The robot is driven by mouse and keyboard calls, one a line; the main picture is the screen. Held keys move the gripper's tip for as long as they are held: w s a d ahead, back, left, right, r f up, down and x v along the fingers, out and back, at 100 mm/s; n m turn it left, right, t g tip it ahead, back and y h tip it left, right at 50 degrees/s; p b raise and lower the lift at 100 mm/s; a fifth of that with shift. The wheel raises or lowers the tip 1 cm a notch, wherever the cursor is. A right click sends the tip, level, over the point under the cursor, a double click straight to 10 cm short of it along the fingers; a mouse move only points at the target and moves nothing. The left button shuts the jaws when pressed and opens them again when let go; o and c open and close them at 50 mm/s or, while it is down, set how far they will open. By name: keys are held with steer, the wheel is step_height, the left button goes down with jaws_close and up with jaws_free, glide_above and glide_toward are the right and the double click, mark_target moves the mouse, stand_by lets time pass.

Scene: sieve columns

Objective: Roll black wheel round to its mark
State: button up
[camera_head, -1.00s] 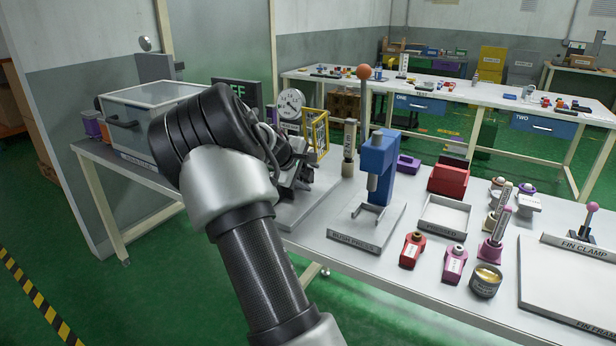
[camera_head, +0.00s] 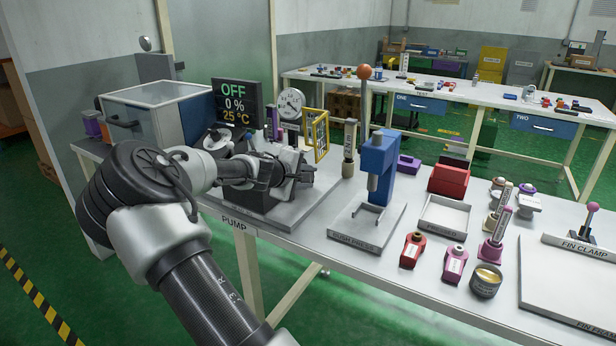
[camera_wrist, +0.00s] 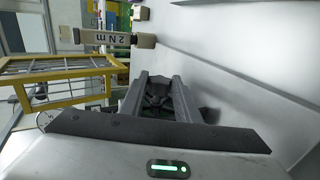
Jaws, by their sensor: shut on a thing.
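The pump stand (camera_head: 300,213) is a grey plate with dark housings on the left part of the bench. My gripper (camera_head: 303,172) is at the right side of these housings, low over the plate. In the wrist view, my gripper (camera_wrist: 160,88) has its two grey fingers close together on a small dark part, which fits the black wheel. The wheel's full shape and its mark are hidden by my arm and fingers. A display (camera_head: 236,104) behind the pump reads OFF, 0 % and 25 °C.
A yellow-framed guard (camera_head: 316,135) stands close behind my gripper; it also shows in the wrist view (camera_wrist: 60,80). A round dial (camera_head: 290,103) is behind it. A 2 N m tool (camera_head: 349,145) and a blue press (camera_head: 378,165) stand to the right. A clear-lidded box (camera_head: 150,105) is left.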

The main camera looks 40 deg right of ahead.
steer(key=shift+a+f+t+h, duration=0.1)
steer(key=shift+f+t+h, duration=0.15)
steer(key=shift+t+h, duration=0.7)
steer(key=shift+g+h, duration=0.45)
steer(key=shift+h, duration=0.1)
steer(key=o, duration=1)
steer(key=shift+o, duration=0.2)
steer(key=shift+s, duration=0.1)
steer(key=p+v, duration=0.3)
steer(key=v, duration=1.4)
steer(key=shift+s+a+f, duration=0.1)
steer(key=shift+s, duration=0.05)
